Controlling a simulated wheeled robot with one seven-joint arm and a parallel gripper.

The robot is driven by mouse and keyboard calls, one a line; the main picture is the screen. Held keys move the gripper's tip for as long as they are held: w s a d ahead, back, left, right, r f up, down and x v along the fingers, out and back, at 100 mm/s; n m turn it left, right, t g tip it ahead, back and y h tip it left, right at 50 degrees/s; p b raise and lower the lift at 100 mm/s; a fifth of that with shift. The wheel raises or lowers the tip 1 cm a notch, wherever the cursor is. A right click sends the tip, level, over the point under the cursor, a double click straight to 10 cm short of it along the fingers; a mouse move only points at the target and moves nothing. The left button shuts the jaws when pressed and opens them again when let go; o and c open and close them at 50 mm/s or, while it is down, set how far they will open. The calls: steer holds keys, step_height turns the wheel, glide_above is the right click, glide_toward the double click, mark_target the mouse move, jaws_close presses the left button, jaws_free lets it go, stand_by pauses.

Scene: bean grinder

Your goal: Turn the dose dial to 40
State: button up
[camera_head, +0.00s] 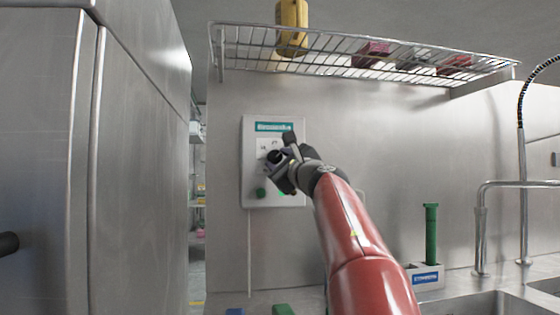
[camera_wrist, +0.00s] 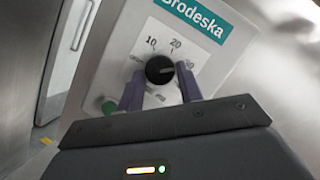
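The dose dial is a round black knob (camera_wrist: 159,70) on a pale panel printed with 10, 20 and 30; lower numbers are partly hidden by my fingers. A small light mark on the knob appears to point right, near the 30. My gripper (camera_wrist: 160,80) has one purple finger on each side of the knob, with the fingertips reaching about its level. The fingers are spread; I cannot tell whether either touches the knob. In the head view my gripper (camera_head: 284,162) is in front of the wall-mounted Brodeska box (camera_head: 250,135) and hides much of its dial.
A wire shelf (camera_head: 350,62) with a yellow item (camera_head: 291,25) hangs above. A metal cabinet (camera_head: 130,170) stands at the left. A green-handled item (camera_head: 431,230) and a sink tap (camera_head: 482,230) are at the right.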

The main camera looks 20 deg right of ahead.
steer(key=c, duration=0.5)
steer(key=shift+m, duration=0.3)
steer(key=m, duration=0.1)
steer(key=m+h+b, duration=0.1)
steer(key=m, duration=0.1)
steer(key=m+t+h, duration=0.1)
steer(key=shift+w+a+f+m+b, duration=0.1)
steer(key=shift+a+f+m+b, duration=0.15)
steer(key=shift+m+b, duration=0.1)
steer(key=m+h, duration=0.2)
steer(key=m, duration=0.2)
steer(key=m+h, duration=0.2)
steer(key=m, duration=0.2)
steer(key=shift+a+m+h+b, duration=0.15)
steer(key=shift+m+h+b, duration=0.1)
steer(key=shift+h+b, duration=0.15)
steer(key=shift+m+g, duration=0.3)
steer(key=shift+m, duration=0.1)
steer(key=o, duration=1)
steer(key=shift+r, duration=0.1)
